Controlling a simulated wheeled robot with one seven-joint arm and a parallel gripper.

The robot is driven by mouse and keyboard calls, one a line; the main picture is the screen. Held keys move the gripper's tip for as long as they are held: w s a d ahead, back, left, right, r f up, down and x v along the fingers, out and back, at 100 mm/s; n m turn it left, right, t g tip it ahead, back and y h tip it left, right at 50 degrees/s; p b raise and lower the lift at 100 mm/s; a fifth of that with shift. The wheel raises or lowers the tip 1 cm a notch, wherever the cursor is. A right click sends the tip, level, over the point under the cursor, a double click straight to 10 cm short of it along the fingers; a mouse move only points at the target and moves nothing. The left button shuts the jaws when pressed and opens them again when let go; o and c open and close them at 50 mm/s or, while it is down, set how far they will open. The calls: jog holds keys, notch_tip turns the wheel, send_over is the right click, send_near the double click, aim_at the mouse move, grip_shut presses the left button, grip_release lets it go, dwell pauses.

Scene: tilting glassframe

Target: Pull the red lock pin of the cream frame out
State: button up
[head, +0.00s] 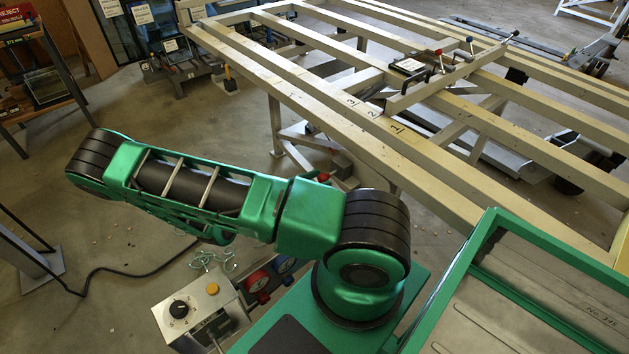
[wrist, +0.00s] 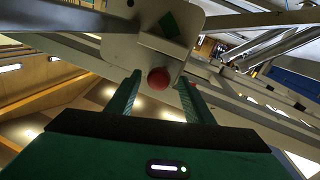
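The red lock pin shows in the wrist view as a round red knob (wrist: 158,78) on a pale plate (wrist: 150,48). The plate belongs to the cream frame (head: 270,85), a large slatted tabletop on legs in the head view. My gripper (wrist: 159,80) is open. Its two green fingers stand to the left and right of the knob, and a gap shows on each side of it. I cannot tell how deep the knob lies between the fingertips. In the head view my gripper is hidden behind my own green arm, and I cannot make out the pin clearly.
A control box (head: 199,307) with a black dial stands at the lower middle. A black cable (head: 130,268) runs over the floor on the left. A clamp bar (head: 450,75) lies across the frame's slats. The frame's legs (head: 276,125) stand behind my arm.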

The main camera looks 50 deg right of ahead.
jog(key=v, duration=1)
jog(key=shift+a, duration=0.35)
jog(key=shift+w, duration=0.15)
jog(key=s+d+r+n+g+y, duration=0.1)
jog(key=s+r+n+y, duration=0.15)
jog(key=r+y, duration=0.4)
jog(key=s+d+r+n+y, duration=0.1)
jog(key=s+r+n+y, duration=0.15)
jog(key=r+y, duration=0.4)
jog(key=s+a+r+n+t+y, duration=0.2)
jog(key=s+r+n+t+y, duration=0.2)
jog(key=s+r, duration=0.9)
jog(key=shift+a+r+n+t, duration=0.4)
jog(key=shift+r+n+t, duration=0.25)
jog(key=shift+n+t, duration=1.1)
